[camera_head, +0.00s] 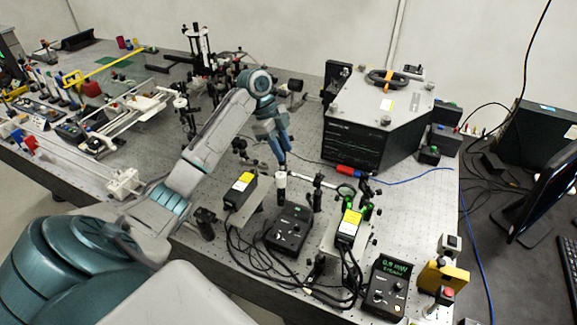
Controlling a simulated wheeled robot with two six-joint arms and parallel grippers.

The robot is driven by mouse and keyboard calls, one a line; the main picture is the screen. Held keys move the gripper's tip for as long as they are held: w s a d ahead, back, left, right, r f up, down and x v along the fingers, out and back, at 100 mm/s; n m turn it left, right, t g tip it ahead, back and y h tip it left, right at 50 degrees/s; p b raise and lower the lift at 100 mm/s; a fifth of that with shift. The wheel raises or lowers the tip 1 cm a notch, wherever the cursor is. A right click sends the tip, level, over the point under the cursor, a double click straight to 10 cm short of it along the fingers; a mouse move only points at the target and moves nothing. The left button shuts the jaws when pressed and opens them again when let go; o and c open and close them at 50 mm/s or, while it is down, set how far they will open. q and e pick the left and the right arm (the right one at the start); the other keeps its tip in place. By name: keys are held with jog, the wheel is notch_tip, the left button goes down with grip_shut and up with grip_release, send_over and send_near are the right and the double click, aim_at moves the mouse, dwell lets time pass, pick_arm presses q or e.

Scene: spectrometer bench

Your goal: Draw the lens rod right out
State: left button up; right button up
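A pale, thin horizontal rod (312,182) stands over the bench. Its right end reaches a round lens mount with a green tint (346,192); I take this as the lens rod, but the parts are small. At its left end is a white cylindrical piece (281,181) on a dark post. My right gripper is out of view.
Two yellow-labelled boxes (240,190) and a black controller (288,230) with loose cables stand in front. A large grey-topped black instrument (378,120) stands behind to the right. A red-handled tool (351,170) lies before it. Black optics posts (198,55) crowd the back.

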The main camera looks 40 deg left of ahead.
pick_arm(q)
jog(key=shift+v, duration=2.05)
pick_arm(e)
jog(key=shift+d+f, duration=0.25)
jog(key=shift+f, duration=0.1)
pick_arm(q)
jog(key=shift+s+f, duration=0.1)
